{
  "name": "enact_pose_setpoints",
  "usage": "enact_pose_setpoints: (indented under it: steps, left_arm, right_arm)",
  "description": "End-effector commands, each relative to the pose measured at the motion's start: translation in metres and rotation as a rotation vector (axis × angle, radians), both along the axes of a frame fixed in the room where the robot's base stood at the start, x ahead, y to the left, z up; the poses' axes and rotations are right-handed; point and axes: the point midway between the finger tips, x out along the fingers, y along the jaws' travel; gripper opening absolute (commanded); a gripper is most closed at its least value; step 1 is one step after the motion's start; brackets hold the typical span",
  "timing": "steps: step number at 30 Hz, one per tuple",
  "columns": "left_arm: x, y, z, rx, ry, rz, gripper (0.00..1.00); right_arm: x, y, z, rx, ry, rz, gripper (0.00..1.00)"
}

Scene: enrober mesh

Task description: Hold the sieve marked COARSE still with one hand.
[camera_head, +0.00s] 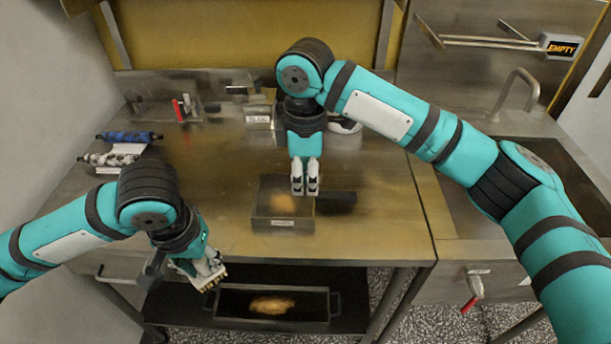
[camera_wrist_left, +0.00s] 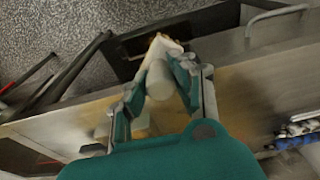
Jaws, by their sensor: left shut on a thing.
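A shallow box-like sieve (camera_head: 264,222) with a dark handle (camera_head: 337,197) to its right stands on the steel table. A tan heap lies in it. The label on its front is too small to read, so I cannot confirm COARSE. My right gripper (camera_head: 305,191) points down over the sieve's far right part; its fingers are close together with nothing visible between them, and contact cannot be told. My left gripper (camera_head: 205,268) is in front of the table's edge, shut on a pale brush-like thing (camera_head: 206,282). Its rounded grey-white body (camera_wrist_left: 157,80) shows between the fingers in the left wrist view.
A dark tray (camera_head: 318,303) with a tan heap sits on the shelf below the table. Blue and grey rolls (camera_head: 128,137) lie at the table's left. Small items and a labelled holder (camera_head: 258,117) stand at the back. A sink with a tap (camera_head: 520,85) is at right.

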Motion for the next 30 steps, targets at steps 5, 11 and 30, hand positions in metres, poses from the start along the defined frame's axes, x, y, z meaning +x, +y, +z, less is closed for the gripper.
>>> enact_pose_setpoints:
  steps: [5, 11, 30]
  left_arm:
    - [0.000, 0.000, 0.000, 0.000, 0.000, 0.000, 0.00]
    - [0.000, 0.000, 0.000, 0.000, 0.000, 0.000, 0.00]
    - [0.000, 0.000, 0.000, 0.000, 0.000, 0.000, 0.00]
  right_arm:
    - [-0.002, 0.000, -0.019, -0.004, 0.010, 0.009, 0.15]
    - [-0.002, 0.000, -0.058, -0.003, 0.009, 0.007, 0.15]
    - [-0.001, 0.000, -0.119, 0.000, 0.006, 0.005, 0.15]
